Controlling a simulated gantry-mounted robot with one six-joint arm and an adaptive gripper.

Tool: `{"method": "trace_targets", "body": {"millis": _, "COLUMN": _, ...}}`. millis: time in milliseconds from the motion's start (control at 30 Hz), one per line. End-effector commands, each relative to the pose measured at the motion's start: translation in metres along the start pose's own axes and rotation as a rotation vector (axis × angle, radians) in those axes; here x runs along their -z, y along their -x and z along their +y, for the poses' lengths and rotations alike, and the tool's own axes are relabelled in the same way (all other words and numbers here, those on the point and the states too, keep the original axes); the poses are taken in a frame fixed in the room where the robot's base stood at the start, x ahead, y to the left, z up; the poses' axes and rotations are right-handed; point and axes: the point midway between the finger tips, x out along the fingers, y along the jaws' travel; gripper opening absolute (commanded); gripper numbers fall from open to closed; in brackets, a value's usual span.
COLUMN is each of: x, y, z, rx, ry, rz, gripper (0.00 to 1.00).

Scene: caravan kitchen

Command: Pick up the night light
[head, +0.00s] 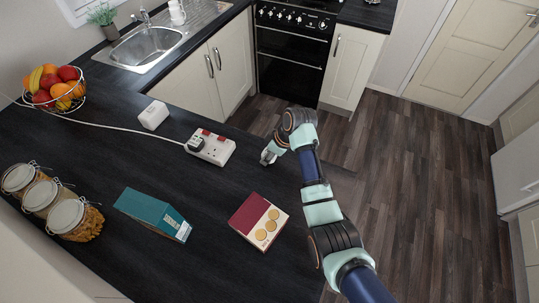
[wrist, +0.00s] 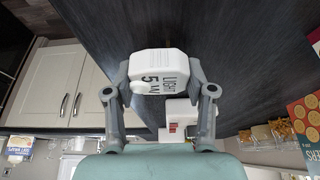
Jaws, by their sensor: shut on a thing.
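The night light (wrist: 152,72) is a small white block with dark lettering that includes "LIGHT" and "5". In the wrist view it sits between the two grey fingers of my gripper (wrist: 154,82), which are shut on its sides. In the head view my gripper (head: 268,156) is near the counter's edge, right of the power strip; the night light there is small and mostly hidden by the gripper. I cannot tell whether it is clear of the counter.
A white power strip (head: 210,147) with a black plug and red switches lies on the dark counter (head: 110,150). A white block (head: 154,115), teal box (head: 153,213), red biscuit box (head: 259,222), several jars (head: 75,219) and a fruit basket (head: 55,88) stand around.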

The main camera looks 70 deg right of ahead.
Motion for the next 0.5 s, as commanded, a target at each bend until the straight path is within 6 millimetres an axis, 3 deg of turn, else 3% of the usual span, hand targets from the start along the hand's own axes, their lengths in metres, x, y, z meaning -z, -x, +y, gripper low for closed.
{"method": "trace_targets", "body": {"millis": 333, "x": 0.001, "y": 0.002, "z": 0.000, "rx": -0.001, "ry": 0.000, "rz": 0.001, "gripper": 0.20}}
{"method": "trace_targets", "body": {"millis": 500, "x": 0.009, "y": 0.019, "z": 0.001, "rx": -0.003, "ry": 0.001, "rz": 0.003, "gripper": 0.20}}
